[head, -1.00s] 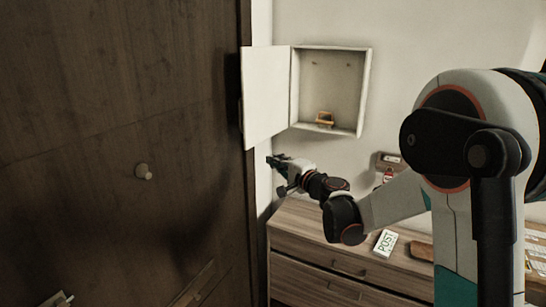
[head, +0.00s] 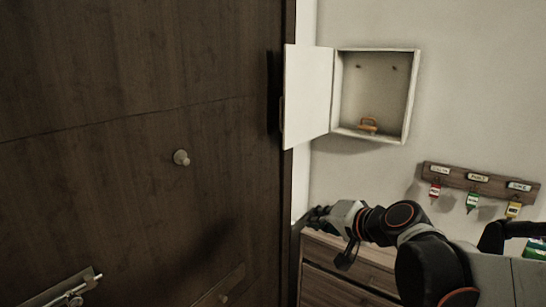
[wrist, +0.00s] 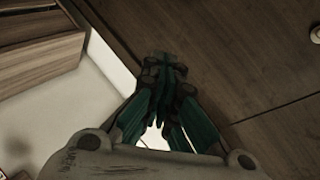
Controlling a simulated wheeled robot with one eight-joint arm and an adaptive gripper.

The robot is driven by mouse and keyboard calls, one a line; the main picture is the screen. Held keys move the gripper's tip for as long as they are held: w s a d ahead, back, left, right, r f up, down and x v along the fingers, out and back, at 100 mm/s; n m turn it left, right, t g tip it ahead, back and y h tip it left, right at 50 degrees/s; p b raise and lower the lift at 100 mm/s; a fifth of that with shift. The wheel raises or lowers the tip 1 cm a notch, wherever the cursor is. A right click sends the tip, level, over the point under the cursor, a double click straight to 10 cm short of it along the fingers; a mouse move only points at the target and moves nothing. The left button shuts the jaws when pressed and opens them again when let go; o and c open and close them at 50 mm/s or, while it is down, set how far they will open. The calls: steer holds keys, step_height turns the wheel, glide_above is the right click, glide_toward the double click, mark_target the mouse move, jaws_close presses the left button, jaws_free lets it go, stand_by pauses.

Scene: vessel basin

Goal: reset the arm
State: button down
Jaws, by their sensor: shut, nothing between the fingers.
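My gripper (head: 318,214) is at the end of my arm, low in the middle of the head view, close to the dark wooden door and above the drawer chest. In the wrist view its teal and dark fingers (wrist: 165,72) are shut together with nothing between them. My arm reaches in from the lower right, bent and low in the head view.
An open white wall cabinet (head: 374,92) holds a small orange object (head: 369,125); its door (head: 307,95) swings left. A key rack (head: 478,181) with coloured tags hangs at right. The dark wooden door (head: 130,130) fills the left side. A wooden drawer chest (head: 345,278) stands below.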

steer(key=s+d+f+n+g+h+b, duration=0.2)
steer(key=s+d+f+h+b, duration=0.1)
steer(key=s+f, duration=0.5)
steer(key=s+d+f+n+g+h+b, duration=0.2)
steer(key=s+d+f+b, duration=0.3)
steer(key=s+f, duration=0.4)
steer(key=s+d+n+h, duration=0.1)
steer(key=s, duration=0.4)
steer(key=shift+s+d+f+h, duration=0.15)
steer(key=shift+s+d+h, duration=0.05)
steer(key=shift+s+h, duration=0.2)
